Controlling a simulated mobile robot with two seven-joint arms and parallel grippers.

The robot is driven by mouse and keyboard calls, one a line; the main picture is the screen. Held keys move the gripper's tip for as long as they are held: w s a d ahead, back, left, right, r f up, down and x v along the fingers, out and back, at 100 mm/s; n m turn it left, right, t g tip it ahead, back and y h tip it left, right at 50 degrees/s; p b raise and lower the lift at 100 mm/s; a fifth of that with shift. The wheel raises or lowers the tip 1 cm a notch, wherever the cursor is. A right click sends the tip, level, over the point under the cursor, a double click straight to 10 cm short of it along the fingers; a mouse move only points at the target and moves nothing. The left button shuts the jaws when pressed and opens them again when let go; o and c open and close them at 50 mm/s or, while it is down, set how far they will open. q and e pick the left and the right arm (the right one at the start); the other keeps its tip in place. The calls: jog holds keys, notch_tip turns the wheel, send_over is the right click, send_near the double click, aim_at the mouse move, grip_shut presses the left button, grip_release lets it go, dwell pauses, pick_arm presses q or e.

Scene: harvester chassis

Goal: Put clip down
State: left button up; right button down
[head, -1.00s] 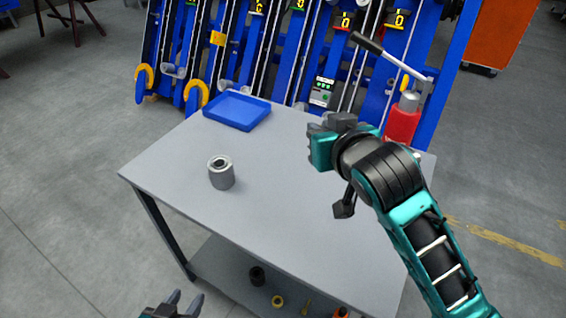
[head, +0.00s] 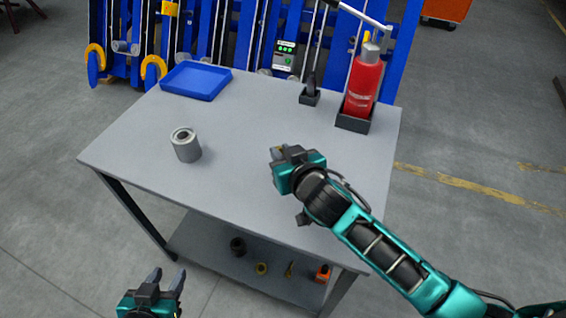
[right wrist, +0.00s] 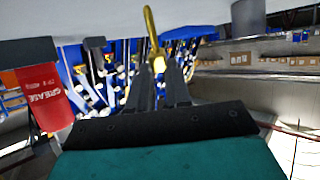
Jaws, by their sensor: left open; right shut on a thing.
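The clip is a slim gold-coloured piece that shows in the right wrist view (right wrist: 151,28), between my right fingers and sticking out past their tips. My right gripper (head: 277,154) is shut on it and is over the middle of the grey table (head: 240,130). In the head view the clip is mostly hidden by the gripper, and I cannot tell whether it touches the table top. My left gripper (head: 168,280) is open and empty, low in front of the table's near left side.
A grey metal cylinder (head: 186,149) and a blue tray (head: 196,82) stand on the table's left. A red grease bottle (head: 362,85) stands in a black holder at the back right. The lower shelf (head: 205,245) holds several small parts. The table's middle is clear.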

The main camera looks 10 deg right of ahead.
jog(key=shift+f, duration=1.4)
jog(key=shift+f+b, duration=0.15)
jog(key=shift+b, duration=0.2)
jog(key=c, duration=1.1)
grip_release()
jog(key=shift+o, duration=0.2)
jog(key=shift+r, duration=0.2)
jog(key=p+v, duration=0.1)
jog(key=v, duration=1.1)
jog(key=shift+r, duration=0.1)
